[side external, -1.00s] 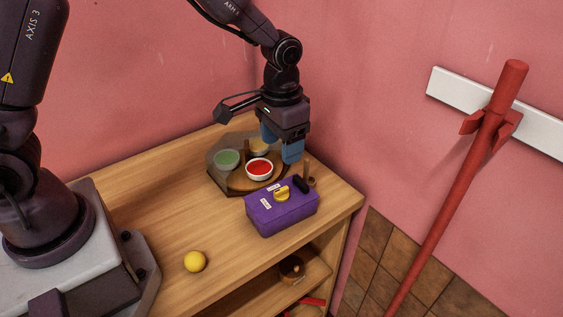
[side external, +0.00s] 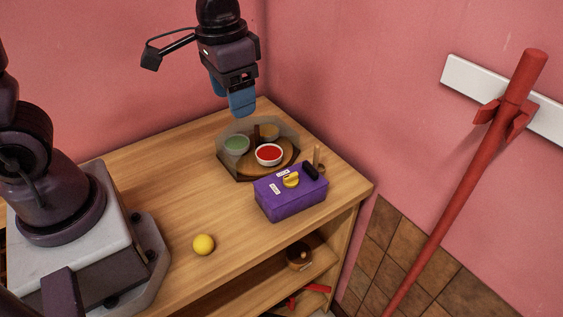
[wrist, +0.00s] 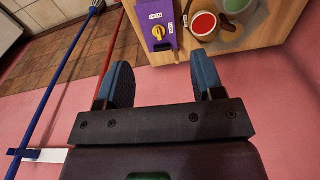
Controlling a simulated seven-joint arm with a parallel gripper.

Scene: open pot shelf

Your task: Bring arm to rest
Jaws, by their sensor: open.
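My gripper (side external: 236,101) hangs in the air above the back of the wooden shelf top (side external: 165,190), with its blue fingers pointing down. In the wrist view my gripper (wrist: 159,85) shows its two blue fingers wide apart with nothing between them. The fingers are clear of the objects on the shelf top.
A tray (side external: 231,168) holds a green bowl (side external: 236,145), a red bowl (side external: 268,154) and a yellowish bowl (side external: 268,132). A purple box (side external: 291,197) with a yellow knob stands in front. A yellow ball (side external: 203,244) lies front left. A red pole (side external: 460,190) leans at right.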

